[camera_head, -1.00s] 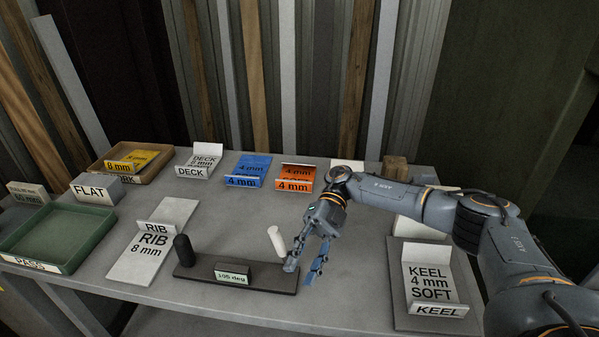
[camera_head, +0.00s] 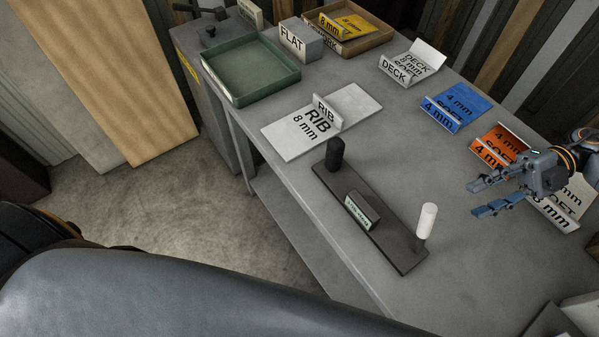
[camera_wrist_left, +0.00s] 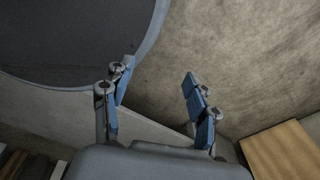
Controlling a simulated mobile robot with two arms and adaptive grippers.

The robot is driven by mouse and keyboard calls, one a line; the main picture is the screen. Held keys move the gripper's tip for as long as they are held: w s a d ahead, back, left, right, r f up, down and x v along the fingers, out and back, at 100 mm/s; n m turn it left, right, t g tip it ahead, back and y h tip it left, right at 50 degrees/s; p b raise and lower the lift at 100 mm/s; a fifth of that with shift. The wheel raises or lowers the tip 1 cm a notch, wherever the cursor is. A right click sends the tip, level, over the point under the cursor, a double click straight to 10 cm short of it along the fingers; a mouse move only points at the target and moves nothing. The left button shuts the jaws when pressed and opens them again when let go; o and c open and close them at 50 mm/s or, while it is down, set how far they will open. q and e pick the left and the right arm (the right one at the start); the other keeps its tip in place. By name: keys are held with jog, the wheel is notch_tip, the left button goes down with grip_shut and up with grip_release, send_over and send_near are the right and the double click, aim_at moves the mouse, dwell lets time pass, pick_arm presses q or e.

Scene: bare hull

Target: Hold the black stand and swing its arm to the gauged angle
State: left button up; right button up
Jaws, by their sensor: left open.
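The black stand (camera_head: 325,178) is a long dark bar lying on the grey table in the head view. A black post (camera_head: 335,155) rises at its far-left end and a white post (camera_head: 427,221) near its other end. A small angle label (camera_head: 360,212) stands between them, too blurred to read now. My right gripper (camera_head: 480,198) is open and empty, above the table to the right of the stand and apart from it. My left gripper (camera_wrist_left: 157,82) is open and empty in the left wrist view, with bare floor behind its fingers; the stand is not in that view.
A RIB plate (camera_head: 285,143), green tray (camera_head: 235,93), FLAT block (camera_head: 300,40), DECK holder (camera_head: 425,56), blue (camera_head: 463,100) and orange (camera_head: 497,150) holders stand around the table. Bare tabletop lies between the stand and the holders.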

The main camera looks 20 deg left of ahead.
pick_arm(q)
jog(key=w+a+r+m+t+h, duration=0.15)
jog(key=w+r+t, duration=0.25)
jog(key=w+r, duration=0.7)
jog(key=w+a+r+t, duration=0.35)
jog(key=w+r, duration=0.55)
jog(key=w, duration=0.4)
jog(key=m+t+h, duration=0.3)
jog(key=t+h, duration=0.3)
jog(key=h, duration=0.3)
send_near(329, 155)
jog(key=x, duration=1.1)
jog(key=shift+w+f, duration=0.1)
jog(key=shift+w, duration=0.1)
